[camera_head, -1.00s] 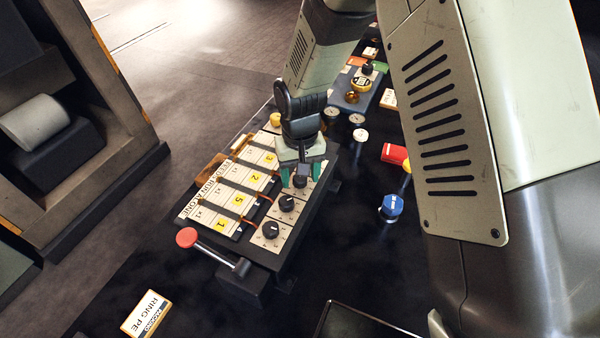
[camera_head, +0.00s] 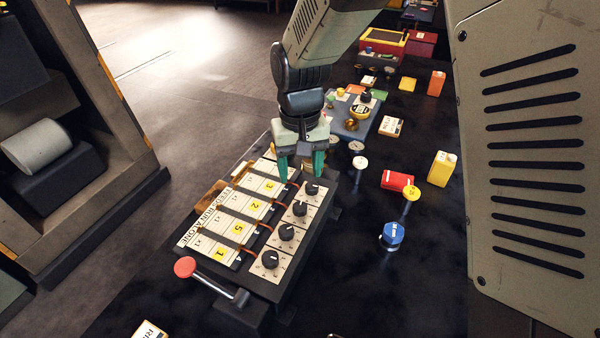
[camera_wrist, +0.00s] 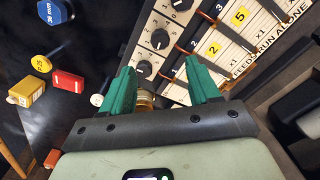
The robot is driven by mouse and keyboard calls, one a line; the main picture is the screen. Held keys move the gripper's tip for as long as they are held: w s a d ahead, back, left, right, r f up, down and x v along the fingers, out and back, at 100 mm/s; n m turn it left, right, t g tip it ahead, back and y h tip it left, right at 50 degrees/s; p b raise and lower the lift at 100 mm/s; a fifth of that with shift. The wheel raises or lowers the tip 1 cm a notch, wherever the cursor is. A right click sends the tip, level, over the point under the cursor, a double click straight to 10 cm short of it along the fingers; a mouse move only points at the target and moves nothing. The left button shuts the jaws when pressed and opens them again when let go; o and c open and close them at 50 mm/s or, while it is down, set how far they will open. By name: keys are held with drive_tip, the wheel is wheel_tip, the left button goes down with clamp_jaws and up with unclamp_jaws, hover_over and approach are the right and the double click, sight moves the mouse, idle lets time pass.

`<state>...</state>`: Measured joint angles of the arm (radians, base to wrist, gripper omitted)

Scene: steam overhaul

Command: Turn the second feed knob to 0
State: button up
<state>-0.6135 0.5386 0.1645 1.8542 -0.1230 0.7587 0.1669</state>
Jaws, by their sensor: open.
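The feed panel (camera_head: 198,250) is a dark box with a row of black knobs beside numbered strips. In the head view the knobs run from the red-handled end: first (camera_head: 270,259), second (camera_head: 287,232), third (camera_head: 299,208) and the farthest (camera_head: 312,189). Their small scale marks are too small to read. My gripper (camera_head: 301,167), with green fingers, is open and empty above the panel's far end, near the farthest knob. In the wrist view the open fingers (camera_wrist: 162,84) point toward the panel, with the nearest visible knob (camera_wrist: 145,68) appearing between them and another knob (camera_wrist: 160,39) beyond.
A red-ended lever (camera_head: 185,267) sticks out at the panel's near end. To the right are a blue knob-like piece (camera_head: 392,235), a red box (camera_head: 397,180) and a yellow box (camera_head: 441,169). A blue-grey unit (camera_head: 352,125) stands beyond the panel.

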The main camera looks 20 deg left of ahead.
sight(301, 206)
wheel_tip(301, 206, down, 11)
drive_tip(key=n, duration=0.4)
drive_tip(key=shift+n, duration=0.4)
drive_tip(key=shift+r, duration=0.1)
drive_tip(key=c, duration=1)
drive_tip(key=shift+d+m, duration=0.1)
drive_tip(key=shift+m, duration=0.5)
drive_tip(key=shift+c, duration=0.2)
